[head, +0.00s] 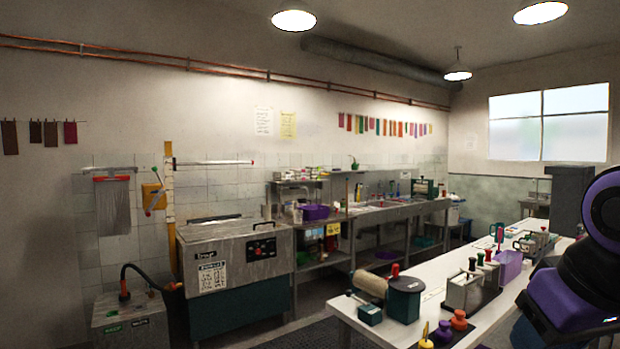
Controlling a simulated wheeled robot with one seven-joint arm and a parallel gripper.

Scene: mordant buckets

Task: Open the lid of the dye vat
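The dye vat appears to be the large steel tank (222,277) on a dark teal base, standing against the left wall. Its flat steel lid (225,230) looks shut, with a dark bar-like handle (214,218) along the back of the top. The front has a white label sheet, a small dark plate and a black control panel (262,249) with a red button. Purple and black parts of my arm show at the right edge, far from the vat. My gripper is not in view.
A smaller grey tank (131,322) with a hose stands left of the vat. Steel shelving and a sink bench (400,207) run along the wall to its right. A white table (480,325) with pots and tools fills the right foreground. Dark matting (300,336) lies on the floor between.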

